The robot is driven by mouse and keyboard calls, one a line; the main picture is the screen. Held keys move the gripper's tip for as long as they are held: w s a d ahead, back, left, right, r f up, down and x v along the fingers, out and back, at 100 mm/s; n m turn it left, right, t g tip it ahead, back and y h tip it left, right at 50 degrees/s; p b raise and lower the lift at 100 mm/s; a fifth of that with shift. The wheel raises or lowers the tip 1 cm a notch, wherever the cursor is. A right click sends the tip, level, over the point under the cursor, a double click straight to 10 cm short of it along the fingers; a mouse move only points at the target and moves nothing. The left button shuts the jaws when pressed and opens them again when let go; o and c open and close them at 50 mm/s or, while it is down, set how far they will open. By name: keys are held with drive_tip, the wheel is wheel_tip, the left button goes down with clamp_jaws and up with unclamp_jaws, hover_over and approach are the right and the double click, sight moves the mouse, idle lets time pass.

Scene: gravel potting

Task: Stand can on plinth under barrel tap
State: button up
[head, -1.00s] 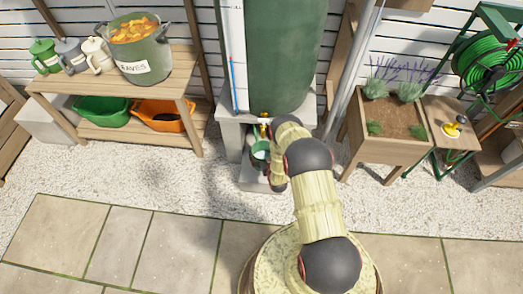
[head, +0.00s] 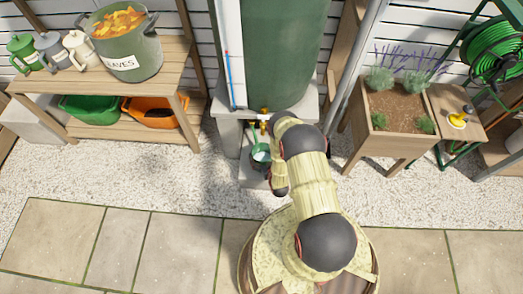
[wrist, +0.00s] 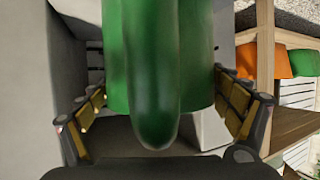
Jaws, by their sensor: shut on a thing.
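The green can (head: 261,153) shows in the head view below the brass barrel tap (head: 264,113), partly covered by my arm. It fills the middle of the wrist view (wrist: 115,60), its rounded green handle toward the camera. My gripper (wrist: 162,100) is shut on the can, one finger at each side. The grey plinth (head: 250,182) lies low under the tap, partly hidden by the can and arm. I cannot tell whether the can's base touches it. The green barrel (head: 275,50) stands above on a grey stand (head: 226,122).
The stand's legs flank the can closely. On the left, a wooden bench (head: 150,90) holds the leaves pot (head: 125,45), several small cans and, below, green and orange tubs. A wooden planter (head: 385,140) stands right. Gravel and paving in front are clear.

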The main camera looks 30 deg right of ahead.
drive_tip(key=shift+w+r, duration=0.1)
drive_tip(key=o, duration=1.8)
drive_tip(key=shift+o, duration=0.2)
drive_tip(key=p+v, duration=0.4)
drive_tip(key=v, duration=0.8)
drive_tip(key=shift+r, duration=0.1)
